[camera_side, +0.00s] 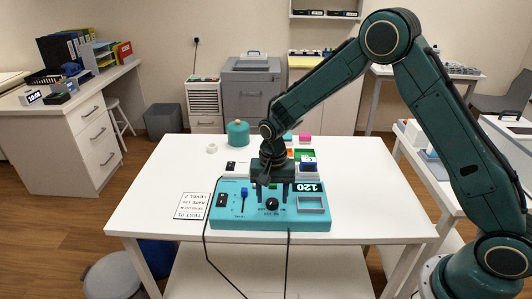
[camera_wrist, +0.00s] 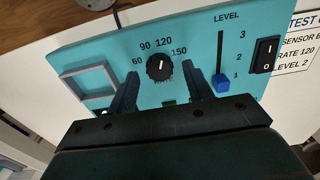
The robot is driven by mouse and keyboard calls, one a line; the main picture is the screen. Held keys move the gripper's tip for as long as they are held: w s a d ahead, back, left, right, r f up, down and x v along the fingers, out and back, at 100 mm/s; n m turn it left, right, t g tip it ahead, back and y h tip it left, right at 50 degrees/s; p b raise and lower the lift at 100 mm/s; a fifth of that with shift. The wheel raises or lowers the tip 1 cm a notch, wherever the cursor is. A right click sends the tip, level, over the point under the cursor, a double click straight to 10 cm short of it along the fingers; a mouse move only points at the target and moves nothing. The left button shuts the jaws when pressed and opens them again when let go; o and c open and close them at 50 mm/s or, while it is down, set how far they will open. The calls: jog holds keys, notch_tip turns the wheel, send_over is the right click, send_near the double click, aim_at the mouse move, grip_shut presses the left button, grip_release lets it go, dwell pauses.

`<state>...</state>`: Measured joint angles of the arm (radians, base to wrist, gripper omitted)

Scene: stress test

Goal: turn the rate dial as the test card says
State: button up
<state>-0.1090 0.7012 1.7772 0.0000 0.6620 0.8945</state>
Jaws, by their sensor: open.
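The rate dial (camera_wrist: 159,67) is a round black knob on a teal panel (camera_side: 230,222), with 60, 90, 120 and 150 printed around it. Its white mark points up, roughly toward 120. My gripper (camera_wrist: 161,80) is open, its fingers on either side of the dial; I cannot tell whether they touch it. In the side view, my gripper (camera_side: 271,195) reaches down over the panel at the dial (camera_side: 272,204). The test card (camera_wrist: 295,50) beside the panel is partly cut off and shows RATE 120 and LEVEL 2. A display (camera_side: 307,187) appears to read 120.
The panel also has a blue level slider (camera_wrist: 222,84) near 1, a black rocker switch (camera_wrist: 265,54) and a grey square frame (camera_wrist: 88,82). Behind it are a teal round pot (camera_side: 237,134) and small coloured items. Black cables hang over the table's front edge. The table's left side is mostly clear.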

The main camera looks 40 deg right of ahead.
aim_at(274, 202)
notch_tip(274, 202, up, 13)
jog(key=shift+f, duration=0.15)
dwell(0.4)
jog(key=s+d+r+n+t, duration=0.3)
jog(key=s+r+n, duration=0.1)
jog(key=s+r, duration=0.85)
jog(key=s+d+n+t, duration=0.2)
jog(key=s+n, duration=0.3)
jog(key=s, duration=1.2)
jog(key=shift+t, duration=0.3)
